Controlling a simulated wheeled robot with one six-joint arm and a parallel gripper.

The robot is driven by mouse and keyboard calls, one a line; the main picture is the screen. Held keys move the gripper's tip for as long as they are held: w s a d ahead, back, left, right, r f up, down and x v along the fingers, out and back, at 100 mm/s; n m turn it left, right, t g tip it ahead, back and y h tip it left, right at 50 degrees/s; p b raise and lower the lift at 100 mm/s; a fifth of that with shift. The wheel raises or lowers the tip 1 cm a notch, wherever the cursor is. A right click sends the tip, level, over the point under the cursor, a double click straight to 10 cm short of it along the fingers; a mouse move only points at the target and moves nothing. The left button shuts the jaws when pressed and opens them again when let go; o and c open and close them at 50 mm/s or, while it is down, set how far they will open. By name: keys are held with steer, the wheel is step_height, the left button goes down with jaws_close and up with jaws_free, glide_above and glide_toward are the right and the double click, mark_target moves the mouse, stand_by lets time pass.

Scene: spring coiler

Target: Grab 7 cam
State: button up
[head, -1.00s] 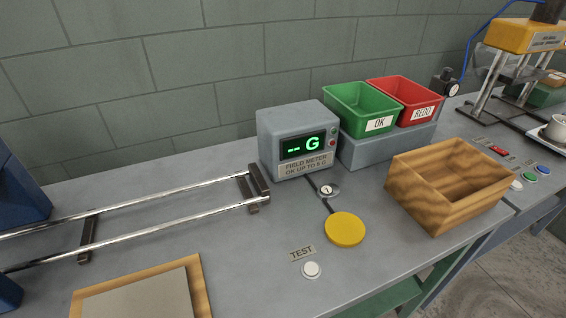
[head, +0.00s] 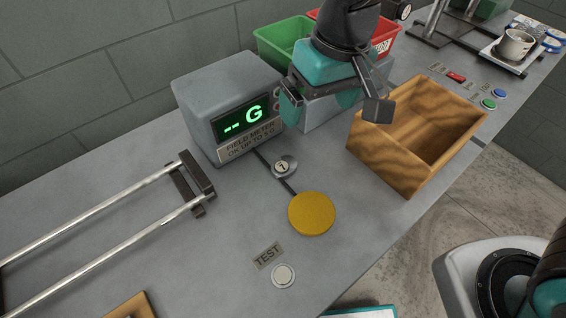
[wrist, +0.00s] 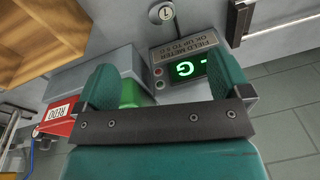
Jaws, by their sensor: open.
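A small round grey metal piece (head: 284,166) with a dark mark like a 7 lies on the dark strip between the field meter and the yellow disc; I take it for the 7 cam. It also shows at the top of the wrist view (wrist: 166,13); the mark is too small to read surely. My gripper (head: 334,106) is open and empty, with teal finger pads. It hangs above the bench in front of the green bin, up and to the right of the grey piece. In the wrist view my gripper (wrist: 167,82) shows its two pads wide apart with nothing between them.
The field meter (head: 195,98) reads "-- G". A yellow disc (head: 312,213) and white TEST button (head: 284,275) are in front. The wooden box (head: 385,155) is at right; green (head: 282,42) and red (head: 385,42) bins are behind. Metal rails (head: 105,250) lie left.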

steer(key=h, duration=0.1)
glide_toward(284, 164)
steer(key=f, duration=0.3)
steer(key=shift+s+a+f+m+t+p, duration=0.25)
steer(key=shift+s+a+m+t+p, duration=0.05)
steer(key=shift+a+p, duration=0.1)
steer(key=shift+w+d+f+p, duration=0.1)
steer(key=shift+w+f+p, duration=0.05)
steer(key=shift+f, duration=0.85)
steer(key=shift+w+d+f+p, duration=0.1)
steer(key=shift+w+f+p, duration=0.1)
steer(key=shift+f, duration=0.75)
steer(key=shift+w+f+p, duration=0.1)
steer(key=shift+f+p, duration=0.05)
steer(key=shift+f, duration=0.85)
steer(key=c, duration=1.1)
steer(key=shift+r, duration=0.1)
